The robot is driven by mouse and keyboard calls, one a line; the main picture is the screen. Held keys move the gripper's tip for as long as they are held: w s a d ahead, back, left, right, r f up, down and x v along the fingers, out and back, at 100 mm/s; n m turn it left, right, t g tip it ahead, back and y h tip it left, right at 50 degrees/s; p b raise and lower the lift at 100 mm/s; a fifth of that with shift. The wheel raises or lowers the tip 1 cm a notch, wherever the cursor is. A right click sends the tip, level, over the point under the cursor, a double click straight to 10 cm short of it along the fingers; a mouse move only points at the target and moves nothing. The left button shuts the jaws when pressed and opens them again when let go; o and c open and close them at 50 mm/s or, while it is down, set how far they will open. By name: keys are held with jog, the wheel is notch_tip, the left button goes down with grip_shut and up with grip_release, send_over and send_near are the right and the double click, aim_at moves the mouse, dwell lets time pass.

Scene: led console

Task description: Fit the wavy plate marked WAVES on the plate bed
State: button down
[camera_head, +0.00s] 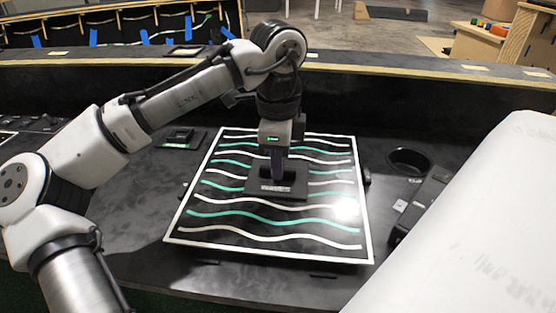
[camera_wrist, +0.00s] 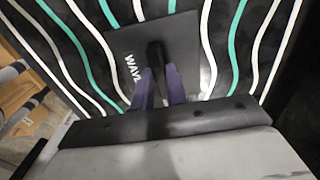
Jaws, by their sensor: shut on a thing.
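The wavy plate (camera_head: 230,222) is a large black square with a white border and white and teal wavy stripes. It lies roughly level over the console, tilted slightly in the picture. A black block with a raised handle sits at its middle, and white lettering shows there in the wrist view, partly hidden. My gripper (camera_head: 277,178) comes from above and is shut on the handle. In the wrist view, the fingers of my gripper (camera_wrist: 160,88) stand on both sides of the handle of the wavy plate (camera_wrist: 205,50). The plate bed is hidden under the plate; I cannot tell whether they touch.
The black console top (camera_head: 130,260) surrounds the plate. A round cup-like recess (camera_head: 408,161) and a dark box-shaped device (camera_head: 425,205) are on the right. A small dark square holder (camera_head: 181,137) is behind on the left. A raised wood-edged ledge (camera_head: 400,72) runs along the back.

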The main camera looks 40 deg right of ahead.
jog(key=shift+f, duration=1.1)
dwell(1.0)
jog(key=c, duration=1.3)
grip_release()
notch_tip(320, 180, up, 14)
jog(key=p, duration=0.3)
